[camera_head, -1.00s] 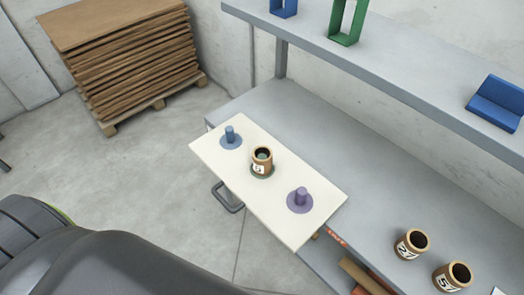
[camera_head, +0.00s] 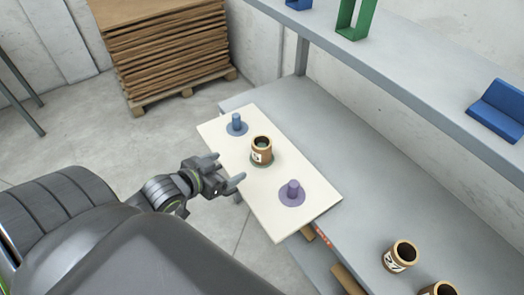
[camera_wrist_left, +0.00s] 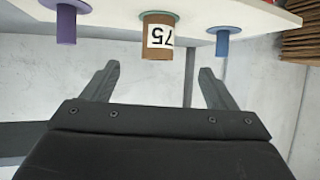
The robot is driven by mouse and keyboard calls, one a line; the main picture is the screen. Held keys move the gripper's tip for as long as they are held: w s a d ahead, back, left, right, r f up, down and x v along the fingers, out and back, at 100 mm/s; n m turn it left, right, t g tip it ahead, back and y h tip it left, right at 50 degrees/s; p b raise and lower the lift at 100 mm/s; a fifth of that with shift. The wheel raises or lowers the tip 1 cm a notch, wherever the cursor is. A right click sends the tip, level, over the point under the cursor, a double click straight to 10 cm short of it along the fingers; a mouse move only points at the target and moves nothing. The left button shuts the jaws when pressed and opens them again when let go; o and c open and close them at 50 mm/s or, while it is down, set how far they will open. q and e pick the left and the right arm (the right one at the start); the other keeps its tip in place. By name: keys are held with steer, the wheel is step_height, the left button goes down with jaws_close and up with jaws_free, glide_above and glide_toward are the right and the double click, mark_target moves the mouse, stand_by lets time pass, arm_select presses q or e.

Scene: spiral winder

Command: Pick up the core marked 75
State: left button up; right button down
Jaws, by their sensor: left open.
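The core marked 75 (camera_head: 261,151) is a brown cardboard tube with a white label. It stands upright at the middle of the cream board (camera_head: 232,185), on a dark green disc. In the left wrist view the core (camera_wrist_left: 158,36) appears upside down with its 75 label facing the camera. My left gripper (camera_head: 228,168) is open and empty beside the board's near-left edge, apart from the core. In the left wrist view the core lies ahead, between the lines of the two fingers (camera_wrist_left: 158,72). My right gripper is not in view.
A blue peg (camera_head: 236,122) and a purple peg (camera_head: 292,189) stand on the board on either side of the core. Two other cores, one marked 27 (camera_head: 400,256), stand on the grey bench at lower right. A shelf (camera_head: 400,72) runs above the bench.

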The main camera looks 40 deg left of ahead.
arm_select(q)
steer(key=w+r+t, duration=0.1)
steer(key=r, duration=0.1)
glide_toward(267, 141)
steer(key=w, duration=0.1)
steer(key=w+f, duration=0.1)
steer(key=w, duration=0.1)
steer(key=shift+w+d+f+h, duration=0.15)
steer(key=shift+w+f+h, duration=0.15)
steer(key=shift+h, duration=0.1)
steer(key=shift+p+x, duration=0.45)
steer(key=shift+x, duration=2.25)
steer(key=c, duration=1.1)
